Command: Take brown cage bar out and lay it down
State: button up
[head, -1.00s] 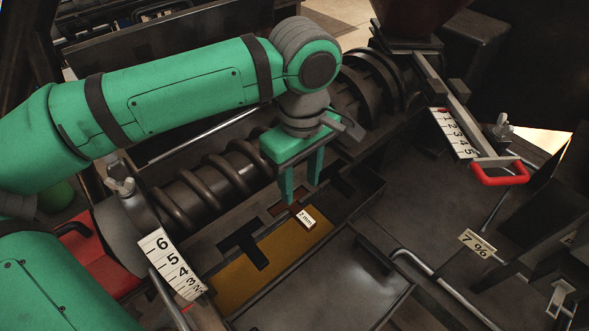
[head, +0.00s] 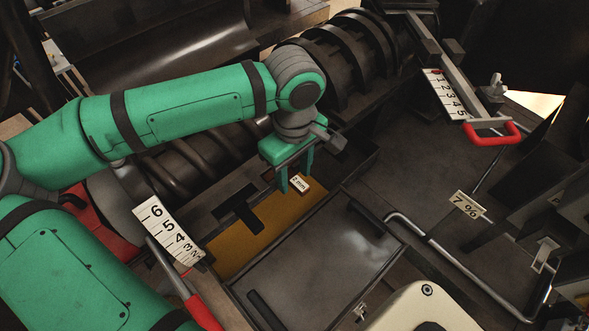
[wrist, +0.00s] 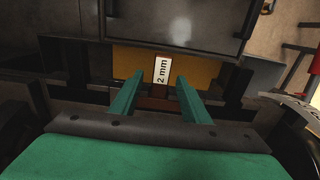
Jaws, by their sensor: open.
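The brown cage bar (wrist: 153,101) shows dark brown between my fingers in the wrist view, with a white "2 mm" tag (wrist: 162,71) at its far end. It sits in the long trough under the screw. In the head view the tag (head: 300,184) shows beside my fingertips, and my fingers hide most of the bar. My gripper (head: 295,183) is open and points down at the bar. In the wrist view its two green fingers (wrist: 160,78) stand on either side of the bar, with gaps showing. I cannot tell whether the fingertips reach below its top.
An ochre strip (head: 232,250) with a black T-shaped piece (head: 239,209) lies in the trough. A grey lidded tray (head: 310,275) lies in front. A red handle (head: 492,133), a "7 %" tag (head: 468,204) and a bent metal pipe (head: 452,253) are at the right.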

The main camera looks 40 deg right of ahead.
aim_at(293, 179)
jog(key=shift+w, duration=0.15)
grip_shut()
jog(key=c, duration=0.9)
grip_release()
jog(key=shift+s+d, duration=0.15)
jog(key=shift+s, duration=0.05)
grip_shut()
jog(key=shift+w+a+r, duration=0.1)
jog(key=shift+a+r, duration=0.15)
jog(key=shift+d+r, duration=0.1)
jog(key=shift+r, duration=0.3)
jog(key=shift+r, duration=0.1)
jog(key=shift+w+r, duration=0.1)
jog(key=shift+r, duration=0.65)
jog(key=shift+d, duration=0.1)
jog(key=shift+a+r, duration=0.1)
jog(key=shift+a, duration=0.1)
